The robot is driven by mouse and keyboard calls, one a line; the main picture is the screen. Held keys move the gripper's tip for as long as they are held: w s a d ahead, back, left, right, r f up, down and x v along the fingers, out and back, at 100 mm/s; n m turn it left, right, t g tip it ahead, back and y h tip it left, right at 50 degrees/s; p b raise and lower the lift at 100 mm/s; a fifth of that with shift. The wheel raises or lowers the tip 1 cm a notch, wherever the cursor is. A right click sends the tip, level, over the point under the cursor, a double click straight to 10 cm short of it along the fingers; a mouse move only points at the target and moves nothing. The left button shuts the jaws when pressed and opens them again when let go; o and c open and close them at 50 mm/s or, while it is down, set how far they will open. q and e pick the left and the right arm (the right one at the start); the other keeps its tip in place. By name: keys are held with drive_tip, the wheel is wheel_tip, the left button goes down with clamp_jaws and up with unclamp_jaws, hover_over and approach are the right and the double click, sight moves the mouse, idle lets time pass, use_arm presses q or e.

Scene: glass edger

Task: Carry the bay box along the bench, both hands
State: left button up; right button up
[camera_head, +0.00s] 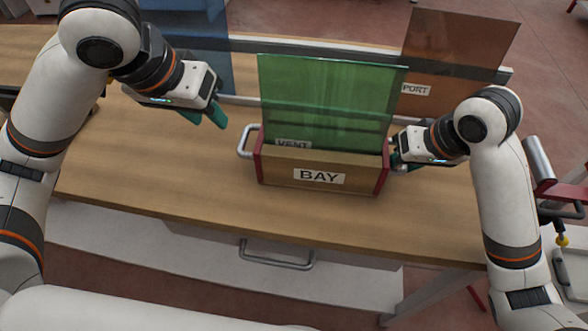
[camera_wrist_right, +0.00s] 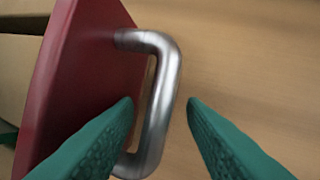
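The bay box (camera_head: 275,173) stands on the wooden bench, a wooden box with red ends and a label reading BAY. A green glass pane (camera_head: 325,100) stands upright in it. The box's left handle (camera_head: 245,141) is bare. My left gripper (camera_head: 207,117) is above and left of that handle, apart from it, its green fingers open and empty. My right gripper (camera_head: 397,158) is at the box's right end. In the right wrist view, the right handle (camera_wrist_right: 162,105) lies between its open fingers (camera_wrist_right: 160,105), with a gap on the right side.
The bench (camera_head: 140,180) is clear to the left and in front of the box. Behind stand a brown pane (camera_head: 455,45) near a PORT label and a blue pane (camera_head: 190,50). A VENT label (camera_head: 293,144) shows through the green glass. A drawer handle (camera_head: 275,256) juts from the bench front.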

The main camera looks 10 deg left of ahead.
drive_tip(key=shift+d+r, duration=0.15)
drive_tip(key=shift+r, duration=0.25)
drive_tip(key=v, duration=1.1)
drive_tip(key=shift+s, duration=0.15)
